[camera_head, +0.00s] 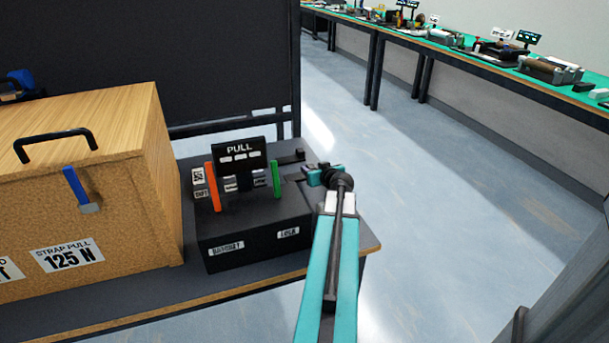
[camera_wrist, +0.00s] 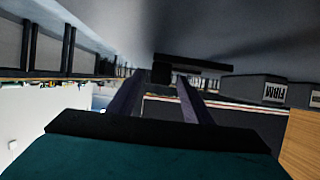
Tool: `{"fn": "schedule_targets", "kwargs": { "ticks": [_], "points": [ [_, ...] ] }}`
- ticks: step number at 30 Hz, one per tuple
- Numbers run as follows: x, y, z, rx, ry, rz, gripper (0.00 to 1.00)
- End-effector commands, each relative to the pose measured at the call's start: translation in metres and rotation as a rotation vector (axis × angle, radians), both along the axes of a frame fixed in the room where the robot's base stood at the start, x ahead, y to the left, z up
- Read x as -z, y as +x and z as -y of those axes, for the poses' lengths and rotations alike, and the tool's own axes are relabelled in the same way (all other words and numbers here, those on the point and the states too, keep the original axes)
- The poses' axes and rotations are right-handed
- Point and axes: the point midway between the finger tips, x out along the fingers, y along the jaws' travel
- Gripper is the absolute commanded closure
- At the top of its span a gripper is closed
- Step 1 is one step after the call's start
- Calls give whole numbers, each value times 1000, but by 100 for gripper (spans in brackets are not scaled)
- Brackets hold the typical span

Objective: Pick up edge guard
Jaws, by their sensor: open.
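I cannot make out with certainty which part is the edge guard. A blue strip with a grey end (camera_head: 77,190) hangs on the front of the wooden crate (camera_head: 150,140). In the head view my gripper (camera_head: 314,176) is at the right end of the black ratchet unit (camera_head: 255,235), far right of the crate. Its jaws are small and partly hidden behind the wrist. In the wrist view my open gripper (camera_wrist: 158,92) shows two dark fingers spread apart with nothing held between them. A dark bar (camera_wrist: 205,64) lies beyond them.
The ratchet unit carries a PULL sign (camera_head: 238,153), an orange lever (camera_head: 213,187) and a green lever (camera_head: 277,178). The crate has a black handle (camera_head: 55,136). A dark panel (camera_head: 220,60) stands behind. Open floor (camera_head: 450,200) lies right, with a long green bench (camera_head: 450,42) beyond.

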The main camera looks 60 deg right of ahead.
Motion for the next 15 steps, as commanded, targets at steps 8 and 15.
{"fn": "schedule_targets", "kwargs": {
  "ticks": [8, 15],
  "points": [
    [10, 19, 15, -1, 1, -1, 55],
    [12, 23, 17, -1, 0, 0, 55]
  ]
}}
